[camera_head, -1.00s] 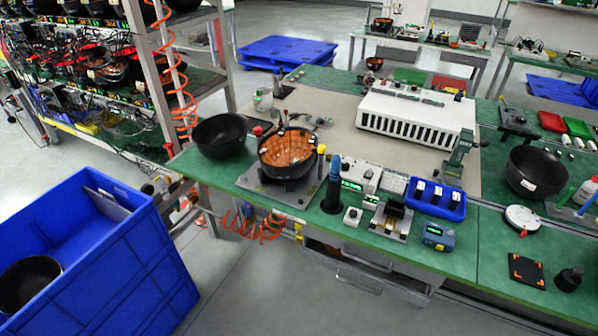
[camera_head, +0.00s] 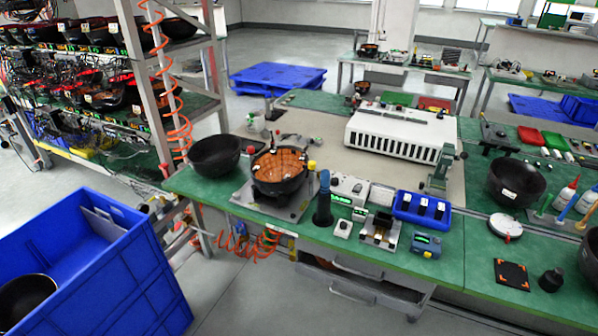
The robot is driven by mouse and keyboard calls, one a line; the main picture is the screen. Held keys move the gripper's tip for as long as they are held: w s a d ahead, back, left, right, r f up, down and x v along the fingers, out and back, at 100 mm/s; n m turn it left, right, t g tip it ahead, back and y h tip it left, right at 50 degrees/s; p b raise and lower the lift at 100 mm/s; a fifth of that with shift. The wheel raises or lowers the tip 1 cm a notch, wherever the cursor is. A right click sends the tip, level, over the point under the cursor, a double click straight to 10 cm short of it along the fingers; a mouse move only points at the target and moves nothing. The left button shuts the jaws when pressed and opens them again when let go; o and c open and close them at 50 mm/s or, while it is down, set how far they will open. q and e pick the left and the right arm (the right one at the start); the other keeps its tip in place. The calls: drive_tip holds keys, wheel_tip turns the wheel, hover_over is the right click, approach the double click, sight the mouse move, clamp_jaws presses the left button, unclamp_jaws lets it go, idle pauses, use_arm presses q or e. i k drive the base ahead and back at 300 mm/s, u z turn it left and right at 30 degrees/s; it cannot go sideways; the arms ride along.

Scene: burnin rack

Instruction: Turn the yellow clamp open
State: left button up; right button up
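A small yellow knob (camera_head: 311,165), which looks like the yellow clamp, stands upright at the right rim of a black bowl (camera_head: 277,188) with an orange-brown inside. The bowl sits on a grey fixture plate (camera_head: 243,197) near the front edge of the green workbench. A red knob (camera_head: 250,150) shows at the bowl's left rim. How the clamp bears on the bowl is too small to tell. Neither of my grippers is in view.
An empty black bowl (camera_head: 214,156) stands left of the fixture, and a dark upright cylinder (camera_head: 323,200) stands just right of it. A blue bin (camera_head: 110,270) stands on the floor at front left. Grey floor lies clear before the bench.

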sight(311, 164)
drive_tip(key=u, duration=0.1)
drive_tip(key=i, duration=0.85)
drive_tip(key=z, duration=1.75)
